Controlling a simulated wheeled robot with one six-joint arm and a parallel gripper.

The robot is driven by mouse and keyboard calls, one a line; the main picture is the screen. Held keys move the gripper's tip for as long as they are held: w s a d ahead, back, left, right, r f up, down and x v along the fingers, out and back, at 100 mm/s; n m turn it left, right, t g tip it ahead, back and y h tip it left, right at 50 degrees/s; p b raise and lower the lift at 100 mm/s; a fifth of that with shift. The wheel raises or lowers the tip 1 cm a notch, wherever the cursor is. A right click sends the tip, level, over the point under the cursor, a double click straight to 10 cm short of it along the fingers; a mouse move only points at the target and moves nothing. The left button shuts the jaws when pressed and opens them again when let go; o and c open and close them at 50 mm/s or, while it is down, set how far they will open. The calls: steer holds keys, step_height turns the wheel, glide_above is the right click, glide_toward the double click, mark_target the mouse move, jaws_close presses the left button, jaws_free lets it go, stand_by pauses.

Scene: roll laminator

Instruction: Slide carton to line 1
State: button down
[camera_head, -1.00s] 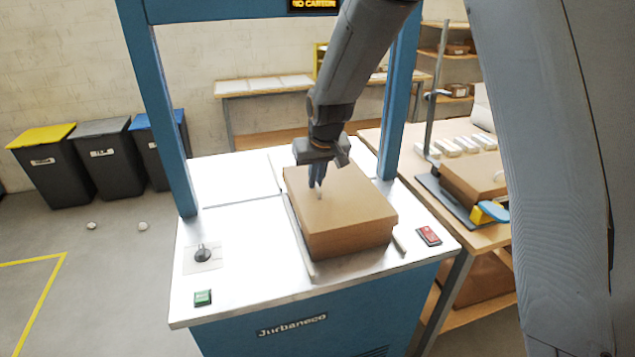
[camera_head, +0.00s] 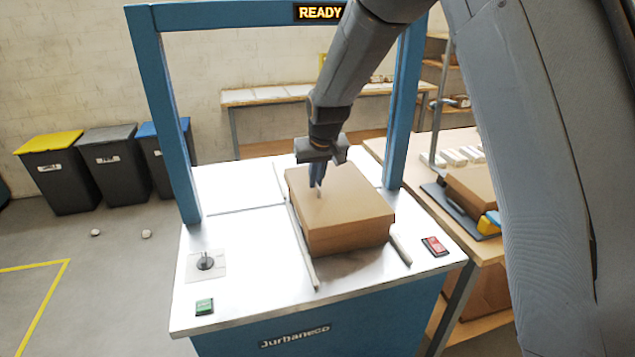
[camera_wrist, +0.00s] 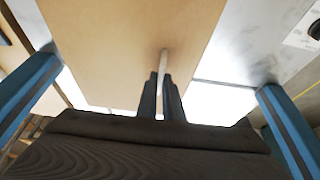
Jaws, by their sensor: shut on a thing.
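The closed brown carton (camera_head: 345,212) lies flat on the white top (camera_head: 250,262) of the blue machine, between two pale guide rails (camera_head: 303,250). Its near face is set back from the rails' front ends. My gripper (camera_head: 318,186) points down at the carton's top, left of its middle. In the wrist view, my gripper (camera_wrist: 166,95) is shut on a thin pale strip (camera_wrist: 164,60) at the carton's top (camera_wrist: 120,50). How the strip joins the carton is unclear. A dark seam (camera_head: 245,210) crosses the machine top left of the carton. No line number is readable.
The blue frame (camera_head: 172,120) has posts on both sides and a display (camera_head: 320,12) reading READY. A green button (camera_head: 204,306), a black knob (camera_head: 205,262) and a red switch (camera_head: 434,246) sit on the top. A bench (camera_head: 465,215) stands right.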

steer(key=shift+w+a+b, duration=0.25)
steer(key=shift+w, duration=0.6)
steer(key=shift+w+a+b, duration=0.2)
steer(key=shift+w+a, duration=0.05)
steer(key=shift+w, duration=0.6)
steer(key=c, duration=1.4)
jaws_free()
steer(key=shift+o, duration=0.2)
steer(key=shift+r+p, duration=1.7)
steer(key=shift+r, duration=1.35)
